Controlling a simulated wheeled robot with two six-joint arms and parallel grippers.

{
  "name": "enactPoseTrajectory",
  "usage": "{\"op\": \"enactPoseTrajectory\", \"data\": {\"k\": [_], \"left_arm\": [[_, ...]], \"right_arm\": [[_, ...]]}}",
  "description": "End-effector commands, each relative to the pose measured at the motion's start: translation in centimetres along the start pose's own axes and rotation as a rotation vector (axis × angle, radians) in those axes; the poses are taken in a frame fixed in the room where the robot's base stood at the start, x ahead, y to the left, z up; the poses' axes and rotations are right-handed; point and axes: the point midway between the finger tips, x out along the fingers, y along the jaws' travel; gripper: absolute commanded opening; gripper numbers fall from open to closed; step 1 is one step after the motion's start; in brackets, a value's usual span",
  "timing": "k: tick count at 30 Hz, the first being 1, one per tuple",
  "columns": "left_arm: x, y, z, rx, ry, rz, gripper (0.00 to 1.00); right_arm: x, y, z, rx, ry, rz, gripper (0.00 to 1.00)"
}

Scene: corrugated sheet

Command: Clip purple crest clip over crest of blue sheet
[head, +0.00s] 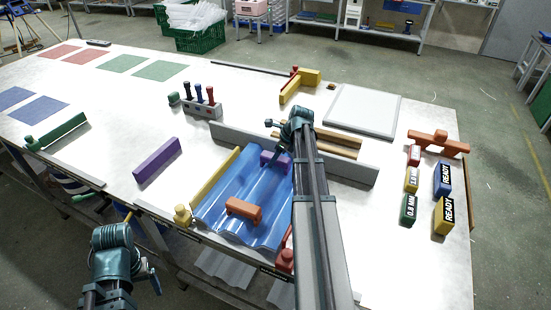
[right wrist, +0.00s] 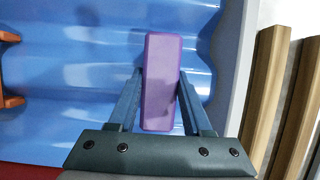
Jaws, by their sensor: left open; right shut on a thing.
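The blue sheet (head: 225,188) is a wavy corrugated panel lying near the front of the table; it fills much of the right wrist view (right wrist: 80,70). The purple crest clip (head: 267,158) is at the sheet's far end, partly hidden by my right arm. My right gripper (head: 284,152) is shut on this clip, with one finger along each long side in the right wrist view (right wrist: 160,105). The clip is over the sheet; whether it touches a crest I cannot tell. My left gripper (head: 142,250) is open and empty, off the table's front edge.
An orange clip (head: 244,210) sits across the sheet nearer the front. A yellow bar (head: 212,178) runs along the sheet's left, and a grey rail (head: 345,168) stands behind. A purple block (head: 158,160) lies further left. Wooden strips (head: 338,148) lie behind the rail.

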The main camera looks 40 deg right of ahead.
Motion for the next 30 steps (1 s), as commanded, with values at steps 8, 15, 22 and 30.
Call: {"op": "enactPoseTrajectory", "data": {"k": [8, 15, 22, 30], "left_arm": [[0.6, 0.1, 0.0, 0.0, 0.0, 0.0, 0.84], [0.7, 0.1, 0.0, 0.0, 0.0, 0.0, 0.84], [0.0, 0.0, 0.0, 0.0, 0.0, 0.0, 0.84], [-3.0, -0.3, 0.2, 0.0, 0.0, 0.0, 0.84]], "right_arm": [[0.6, 0.8, -0.7, -0.003, 0.021, 0.011, 0.0], [0.7, 0.9, -0.7, -0.004, 0.021, 0.012, 0.8], [0.0, 0.9, -0.6, -0.006, 0.02, 0.012, 0.84], [-3.3, 0.8, -0.3, -0.003, 0.013, 0.007, 0.84]]}}
